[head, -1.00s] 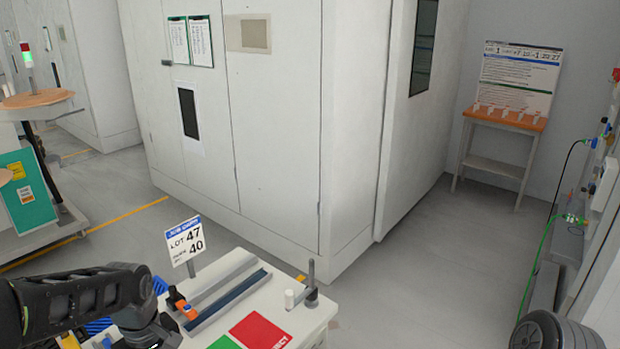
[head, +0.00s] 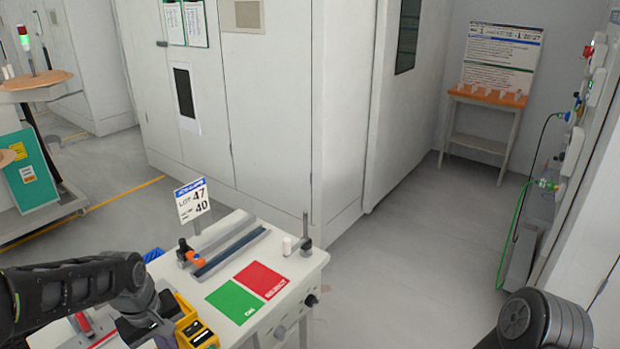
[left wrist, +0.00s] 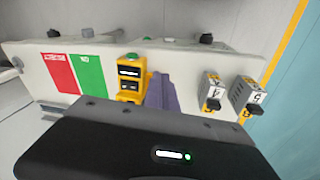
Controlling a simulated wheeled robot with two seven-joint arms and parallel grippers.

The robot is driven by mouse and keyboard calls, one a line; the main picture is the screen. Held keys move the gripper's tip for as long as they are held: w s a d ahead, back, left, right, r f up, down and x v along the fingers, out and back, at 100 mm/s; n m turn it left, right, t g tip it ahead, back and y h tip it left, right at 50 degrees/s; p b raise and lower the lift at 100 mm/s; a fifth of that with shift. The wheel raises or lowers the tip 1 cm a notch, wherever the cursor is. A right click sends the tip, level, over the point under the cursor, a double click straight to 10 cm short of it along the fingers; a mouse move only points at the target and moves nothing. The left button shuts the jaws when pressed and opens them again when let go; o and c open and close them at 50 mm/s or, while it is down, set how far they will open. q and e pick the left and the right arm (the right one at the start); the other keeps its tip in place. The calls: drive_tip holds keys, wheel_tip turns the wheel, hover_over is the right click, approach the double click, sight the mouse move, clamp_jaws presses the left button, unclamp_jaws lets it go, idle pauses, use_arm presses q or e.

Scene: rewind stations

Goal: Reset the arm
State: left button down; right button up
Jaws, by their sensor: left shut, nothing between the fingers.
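My left arm (head: 75,295) comes in from the left in the head view, low over the near-left corner of the bench. The black housing of my left gripper (left wrist: 165,148) fills the bottom of the left wrist view, with a white and green light on it. The gripper is shut and empty; its fingertips are hard to make out. My right arm (head: 545,322) shows only as a dark rounded link at the bottom right, and its gripper is out of the picture.
The white bench (head: 225,222) carries a green pad (head: 235,302), a red pad (head: 261,280), a yellow device (head: 197,332) and a lot sign (head: 192,200). A large white cabinet (head: 270,120) stands behind. Grey floor (head: 400,250) is clear to the right of the bench.

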use_arm(q)
drive_tip(key=d+f+m+t+h, duration=0.25)
drive_tip(key=d+f+m, duration=0.35)
drive_tip(key=d+f, duration=0.75)
drive_tip(key=s+d+f+g, duration=0.2)
drive_tip(key=s+d+f, duration=0.3)
drive_tip(key=s+f, duration=0.2)
drive_tip(key=s+d+f+m+g+h, duration=0.1)
drive_tip(key=s+d+f, duration=0.4)
drive_tip(key=s, duration=0.7)
wheel_tip(320, 180, down, 3)
drive_tip(key=shift+s+r+g, duration=0.15)
drive_tip(key=shift+s+g, duration=0.05)
drive_tip(key=shift+g, duration=0.25)
